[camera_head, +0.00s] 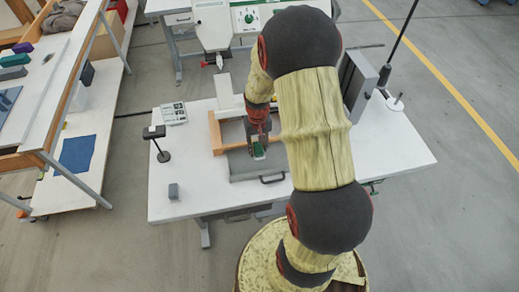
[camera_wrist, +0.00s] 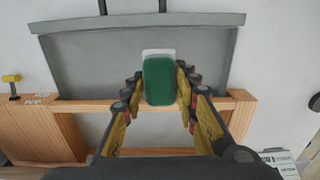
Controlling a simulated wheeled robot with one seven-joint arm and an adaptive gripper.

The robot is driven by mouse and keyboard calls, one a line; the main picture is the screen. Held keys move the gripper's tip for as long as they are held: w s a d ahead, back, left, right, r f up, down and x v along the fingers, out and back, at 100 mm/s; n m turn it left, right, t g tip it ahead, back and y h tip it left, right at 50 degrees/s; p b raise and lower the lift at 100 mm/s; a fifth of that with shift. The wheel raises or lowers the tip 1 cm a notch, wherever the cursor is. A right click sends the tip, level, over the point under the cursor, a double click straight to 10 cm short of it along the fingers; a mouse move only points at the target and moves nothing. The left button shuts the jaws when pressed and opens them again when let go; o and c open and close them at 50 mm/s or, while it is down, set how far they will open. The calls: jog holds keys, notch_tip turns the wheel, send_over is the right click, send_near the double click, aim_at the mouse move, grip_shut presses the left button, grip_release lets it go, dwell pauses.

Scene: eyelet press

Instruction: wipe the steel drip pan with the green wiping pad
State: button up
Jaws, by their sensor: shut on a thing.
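The green wiping pad (camera_wrist: 159,82) is held between the two fingers of my gripper (camera_wrist: 160,88); a pale strip shows along its far edge. In the head view my gripper (camera_head: 257,146) points down over the steel drip pan, with a bit of the green pad (camera_head: 258,152) showing below it. The grey steel drip pan (camera_wrist: 80,65) lies under the pad and spreads to both sides of it. In the head view the pan (camera_head: 240,166) is partly hidden by my arm. I cannot tell whether the pad touches the pan.
A wooden frame (camera_head: 216,132) stands on the white table (camera_head: 180,205) behind the pan. The pan's dark handle (camera_head: 272,179) faces the front. A small black stand (camera_head: 158,142), a grey block (camera_head: 173,191) and a keypad-like box (camera_head: 173,113) are at left. The table's front left is mostly clear.

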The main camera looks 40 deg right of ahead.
jog(key=shift+r+p, duration=0.5)
jog(key=shift+r, duration=0.5)
